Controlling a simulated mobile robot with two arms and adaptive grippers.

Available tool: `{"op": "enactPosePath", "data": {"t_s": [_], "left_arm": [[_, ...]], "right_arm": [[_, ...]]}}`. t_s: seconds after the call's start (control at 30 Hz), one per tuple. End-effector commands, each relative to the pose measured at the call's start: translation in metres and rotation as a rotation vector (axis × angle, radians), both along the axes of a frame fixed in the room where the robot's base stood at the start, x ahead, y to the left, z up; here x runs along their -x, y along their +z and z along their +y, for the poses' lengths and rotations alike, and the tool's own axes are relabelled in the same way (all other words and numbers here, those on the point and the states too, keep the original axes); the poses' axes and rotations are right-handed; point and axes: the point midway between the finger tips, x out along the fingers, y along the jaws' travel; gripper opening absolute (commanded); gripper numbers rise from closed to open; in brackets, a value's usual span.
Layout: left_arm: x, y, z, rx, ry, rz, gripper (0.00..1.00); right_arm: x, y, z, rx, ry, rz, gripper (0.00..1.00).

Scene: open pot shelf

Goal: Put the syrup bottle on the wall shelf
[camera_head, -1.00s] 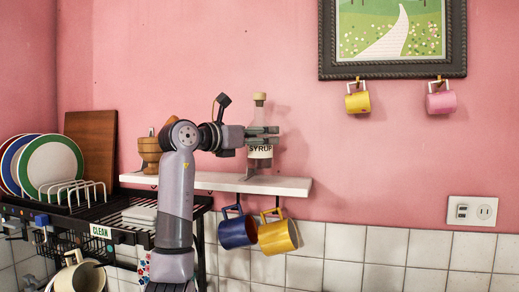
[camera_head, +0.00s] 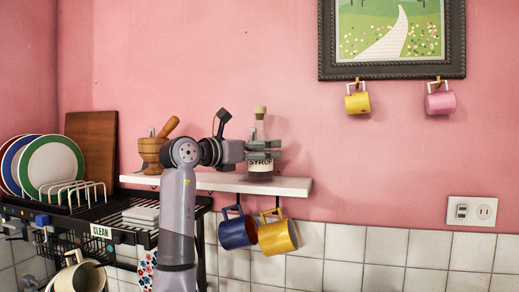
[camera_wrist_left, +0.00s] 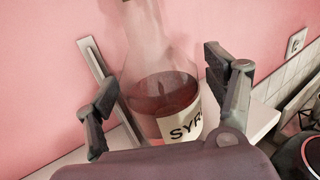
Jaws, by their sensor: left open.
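The syrup bottle (camera_head: 260,165), clear with a cork, a white SYRUP label and reddish-brown liquid, stands upright on the white wall shelf (camera_head: 225,183), right of its middle. My left gripper (camera_head: 275,150) is at the bottle's height, its fingers around the bottle above the label. In the left wrist view the open fingers (camera_wrist_left: 167,97) are on either side of the bottle (camera_wrist_left: 162,92), with gaps showing. The bottle's base is hidden there by the gripper body. My right gripper is not in view.
A wooden mortar with pestle (camera_head: 151,152) stands at the shelf's left end. A blue mug (camera_head: 237,232) and a yellow mug (camera_head: 277,236) hang below the shelf. A dish rack (camera_head: 70,205) with plates is at left. The shelf's right end is bare.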

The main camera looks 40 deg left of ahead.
Motion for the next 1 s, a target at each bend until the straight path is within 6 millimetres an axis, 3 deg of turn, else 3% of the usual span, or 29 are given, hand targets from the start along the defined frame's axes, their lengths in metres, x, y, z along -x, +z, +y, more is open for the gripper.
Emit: {"op": "enactPosePath", "data": {"t_s": [0.37, 0.8, 1.0], "left_arm": [[0.004, 0.002, 0.001, -0.001, 0.001, -0.001, 0.78], [0.091, -0.001, 0.003, -0.003, 0.004, -0.002, 0.78], [0.115, 0.001, 0.003, -0.001, 0.002, 0.0, 0.78]], "right_arm": [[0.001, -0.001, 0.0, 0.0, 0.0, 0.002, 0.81], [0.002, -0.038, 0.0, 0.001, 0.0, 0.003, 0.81], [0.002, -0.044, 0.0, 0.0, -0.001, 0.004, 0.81]]}}
